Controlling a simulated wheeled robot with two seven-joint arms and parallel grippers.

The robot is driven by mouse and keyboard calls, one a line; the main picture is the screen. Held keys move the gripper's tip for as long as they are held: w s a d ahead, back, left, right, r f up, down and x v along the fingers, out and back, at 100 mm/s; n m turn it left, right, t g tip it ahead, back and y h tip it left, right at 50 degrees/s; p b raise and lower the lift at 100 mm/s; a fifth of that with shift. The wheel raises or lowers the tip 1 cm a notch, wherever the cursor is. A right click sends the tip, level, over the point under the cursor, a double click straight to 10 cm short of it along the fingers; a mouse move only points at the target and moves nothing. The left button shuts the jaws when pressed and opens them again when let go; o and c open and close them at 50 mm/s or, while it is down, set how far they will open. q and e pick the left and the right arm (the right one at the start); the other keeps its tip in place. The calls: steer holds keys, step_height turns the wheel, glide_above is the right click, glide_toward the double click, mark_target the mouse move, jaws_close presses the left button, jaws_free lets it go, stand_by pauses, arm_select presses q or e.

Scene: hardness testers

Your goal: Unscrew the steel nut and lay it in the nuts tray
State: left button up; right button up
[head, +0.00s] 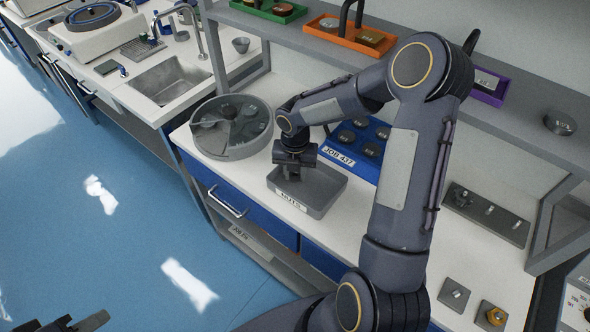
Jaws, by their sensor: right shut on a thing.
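The grey nuts tray (325,202), labelled NUTS, stands near the front edge of the white bench. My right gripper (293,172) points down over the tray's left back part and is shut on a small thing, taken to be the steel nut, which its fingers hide. I cannot tell whether the nut touches the tray floor. A plate with a bare upright stud (456,293) stands at the bench's right front. A brass-coloured nut (495,316) sits on the plate beside it. My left gripper (72,324) is partly cut off at the bottom left; its jaw opening is unclear.
A round grey sectioned tray (231,149) stands left of the nuts tray. A blue JOB 437 tray (382,132) with several dark discs lies behind it. A dark plate with several pegs (487,214) is at the right. A shelf (520,98) overhangs the back.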

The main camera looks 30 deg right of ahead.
steer(key=shift+s+f, duration=0.1)
steer(key=shift+f, duration=0.2)
stand_by(0.5)
steer(key=o, duration=1)
steer(key=shift+s+f, duration=0.1)
steer(key=shift+o, duration=0.2)
step_height(320, 180, up, 8)
steer(key=shift+w+a+r, duration=0.15)
steer(key=shift+w+r, duration=0.05)
